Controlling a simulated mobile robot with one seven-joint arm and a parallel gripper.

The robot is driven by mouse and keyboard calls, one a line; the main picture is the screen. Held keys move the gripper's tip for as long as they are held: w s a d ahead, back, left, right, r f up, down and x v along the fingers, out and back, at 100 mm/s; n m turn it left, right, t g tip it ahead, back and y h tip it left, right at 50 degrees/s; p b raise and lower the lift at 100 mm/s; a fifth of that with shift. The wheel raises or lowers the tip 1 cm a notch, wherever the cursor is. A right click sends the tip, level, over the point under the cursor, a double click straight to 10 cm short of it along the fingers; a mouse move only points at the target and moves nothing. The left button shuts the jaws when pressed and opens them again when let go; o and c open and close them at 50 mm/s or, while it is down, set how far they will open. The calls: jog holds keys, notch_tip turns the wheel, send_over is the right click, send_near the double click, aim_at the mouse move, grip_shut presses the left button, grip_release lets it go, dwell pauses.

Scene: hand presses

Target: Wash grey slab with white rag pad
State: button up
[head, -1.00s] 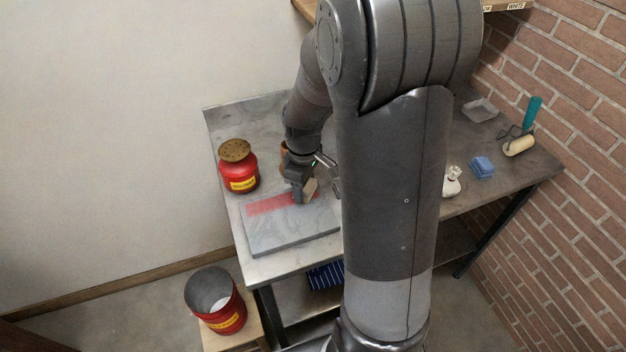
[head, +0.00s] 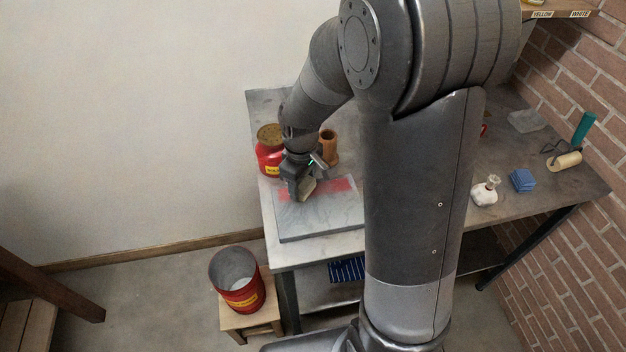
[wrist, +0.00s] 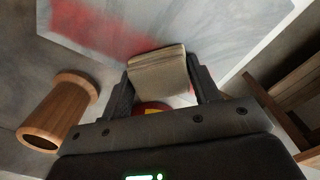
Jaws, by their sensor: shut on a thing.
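The grey slab (head: 322,221) lies flat on the bench in the head view, with a red smear (head: 341,185) along its far part. The smear also shows in the wrist view (wrist: 95,32), to the left of the pad. My gripper (head: 304,191) is over the far left part of the slab. It is shut on the white rag pad (wrist: 158,72), which looks dingy beige and sits between both fingers. The pad is at the slab's surface; I cannot tell whether it touches. The gripper hides part of the smear.
A red can (head: 268,160) with a perforated lid and a brown wooden cylinder (head: 329,148) stand just behind the slab. A red bin (head: 238,284) sits on a stool at front left. A white bottle (head: 485,192), blue pads (head: 522,180) and a roller (head: 565,161) are at right.

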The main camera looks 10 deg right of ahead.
aim_at(350, 182)
jog(key=shift+a, duration=3.4)
jog(key=shift+d, duration=9.6)
notch_tip(350, 182, up, 8)
jog(key=shift+r, duration=0.1)
